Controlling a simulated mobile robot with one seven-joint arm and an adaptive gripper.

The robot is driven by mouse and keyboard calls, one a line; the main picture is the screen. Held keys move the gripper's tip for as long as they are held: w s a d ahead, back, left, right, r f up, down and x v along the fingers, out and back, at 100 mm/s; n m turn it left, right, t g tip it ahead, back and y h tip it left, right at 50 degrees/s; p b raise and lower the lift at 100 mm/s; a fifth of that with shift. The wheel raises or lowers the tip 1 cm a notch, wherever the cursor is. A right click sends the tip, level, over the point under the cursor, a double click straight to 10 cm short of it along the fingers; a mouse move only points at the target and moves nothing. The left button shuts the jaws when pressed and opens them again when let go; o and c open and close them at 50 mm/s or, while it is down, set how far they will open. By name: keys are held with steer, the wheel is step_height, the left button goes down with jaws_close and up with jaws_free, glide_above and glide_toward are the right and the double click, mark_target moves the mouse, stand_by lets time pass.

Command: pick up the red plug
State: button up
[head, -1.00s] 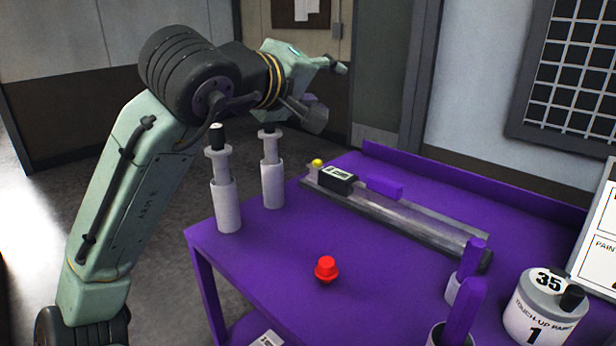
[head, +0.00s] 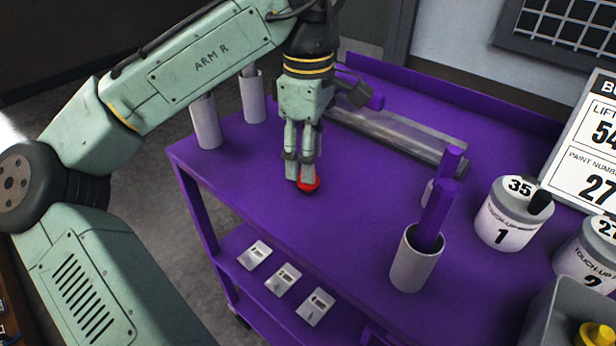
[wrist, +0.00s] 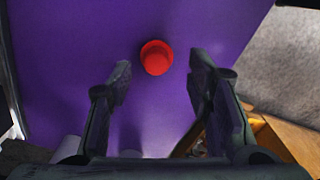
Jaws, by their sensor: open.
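The red plug (head: 309,185) stands on the purple cart top (head: 250,165), partly hidden behind my fingers in the head view. My gripper (head: 301,183) points down right at the plug in that view, its fingers overlapping it. In the wrist view the red plug (wrist: 156,57) is a round red piece with a wider rim. It lies ahead of my gripper (wrist: 160,80), a little beyond the fingertips and between their lines. The fingers are apart with nothing between them.
A grey rail tool (head: 420,135) lies behind my gripper. White tubes (head: 205,125) stand at the left edge, and a white cup with a purple bar (head: 415,262) stands to the right. Paint cans (head: 500,215) are farther right. The cart top in front of the plug is clear.

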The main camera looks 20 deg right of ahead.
steer(key=f, duration=0.5)
steer(key=shift+w+d+p, duration=0.1)
steer(key=shift+w+p, duration=0.1)
steer(key=shift+p, duration=0.2)
steer(key=shift+c, duration=0.3)
steer(key=c, duration=0.8)
steer(key=shift+o, duration=0.2)
steer(key=shift+r, duration=0.1)
steer(key=shift+r, duration=0.5)
step_height(320, 180, up, 2)
steer(key=shift+r+b, duration=0.1)
steer(key=shift+b, duration=0.3)
steer(key=s+a+r+b, duration=0.1)
steer(key=s+a+b, duration=0.1)
steer(key=s+a, duration=0.8)
steer(key=shift+s+a+r, duration=0.15)
steer(key=shift+a+r, duration=0.15)
steer(key=shift+a, duration=0.9)
steer(key=shift+a, duration=0.15)
